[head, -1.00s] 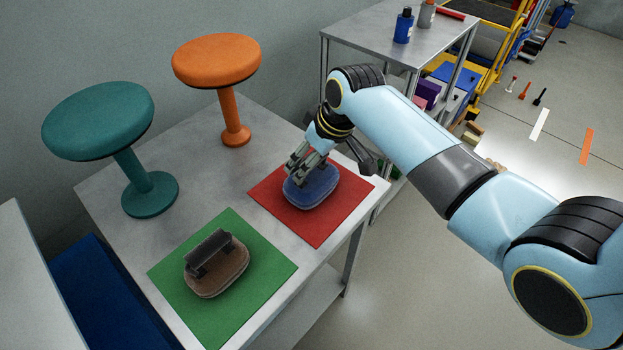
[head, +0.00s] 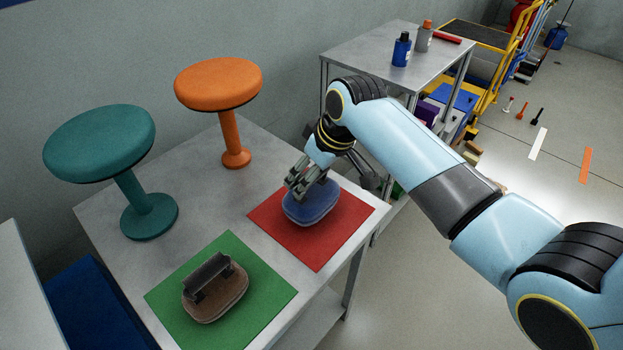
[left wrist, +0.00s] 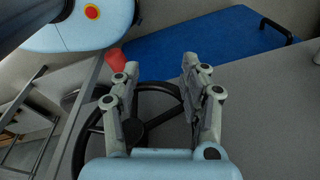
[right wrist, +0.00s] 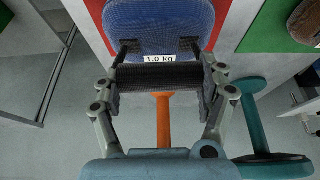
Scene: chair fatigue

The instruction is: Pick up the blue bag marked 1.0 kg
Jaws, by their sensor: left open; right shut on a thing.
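The blue bag (head: 312,204) is on or just above the red mat (head: 335,238) on the metal table; I cannot tell whether it touches. In the right wrist view the blue bag (right wrist: 160,22) carries a white "1.0 kg" label and a dark handle. My right gripper (head: 302,186) is shut on that handle, and it also shows in the right wrist view (right wrist: 161,78). My left gripper (left wrist: 158,75) is open and empty, away from the bag; it is not in the head view.
A brown bag (head: 216,293) with a dark handle lies on a green mat (head: 270,283). A teal stool (head: 150,208) and an orange stool (head: 236,157) stand behind on the same table. A second metal table (head: 365,58) with bottles is at the back.

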